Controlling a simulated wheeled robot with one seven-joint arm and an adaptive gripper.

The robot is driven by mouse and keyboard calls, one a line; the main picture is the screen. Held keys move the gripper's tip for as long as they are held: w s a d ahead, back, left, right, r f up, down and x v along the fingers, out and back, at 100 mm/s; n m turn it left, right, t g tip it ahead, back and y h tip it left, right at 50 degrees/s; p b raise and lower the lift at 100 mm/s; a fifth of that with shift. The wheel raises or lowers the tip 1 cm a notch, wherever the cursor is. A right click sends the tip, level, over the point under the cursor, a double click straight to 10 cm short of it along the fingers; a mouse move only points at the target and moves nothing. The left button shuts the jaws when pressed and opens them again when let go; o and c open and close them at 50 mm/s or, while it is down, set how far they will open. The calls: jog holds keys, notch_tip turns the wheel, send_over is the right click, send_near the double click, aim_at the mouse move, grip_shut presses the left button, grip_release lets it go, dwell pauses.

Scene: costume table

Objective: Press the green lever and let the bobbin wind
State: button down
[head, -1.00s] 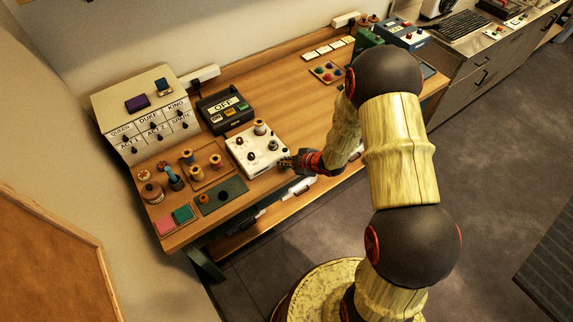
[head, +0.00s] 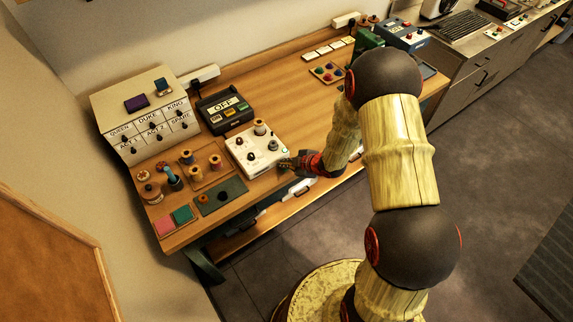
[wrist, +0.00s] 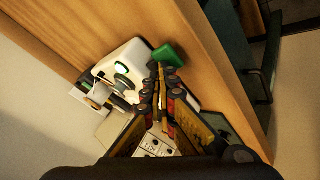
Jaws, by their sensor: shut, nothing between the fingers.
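The white winder (head: 245,150) sits near the front edge of the bench, with a tan spool (head: 260,127) and dark round parts on top. In the wrist view its white body (wrist: 125,58) carries a glowing green ring (wrist: 122,70) and a grey round part (wrist: 123,82). The green lever (wrist: 168,54) juts from the winder's side, just beyond my fingertips. My gripper (head: 287,164) is shut and empty at the winder's right side; its tips also show in the wrist view (wrist: 160,72). I cannot tell whether they touch the lever. I cannot tell which round part is the bobbin.
A dark box (head: 226,109) reading OFF stands behind the winder. A drawer cabinet (head: 144,103) is at the back left. Spools on a wooden tray (head: 211,177) and a green mat (head: 228,194) lie left of the winder. The bench right of the winder (head: 300,110) is mostly clear.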

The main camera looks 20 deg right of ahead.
jog(key=shift+r+p, duration=1.05)
jog(key=shift+r, duration=0.3)
jog(key=shift+r, duration=0.1)
notch_tip(320, 180, up, 5)
jog(key=p, duration=0.4)
dwell(0.4)
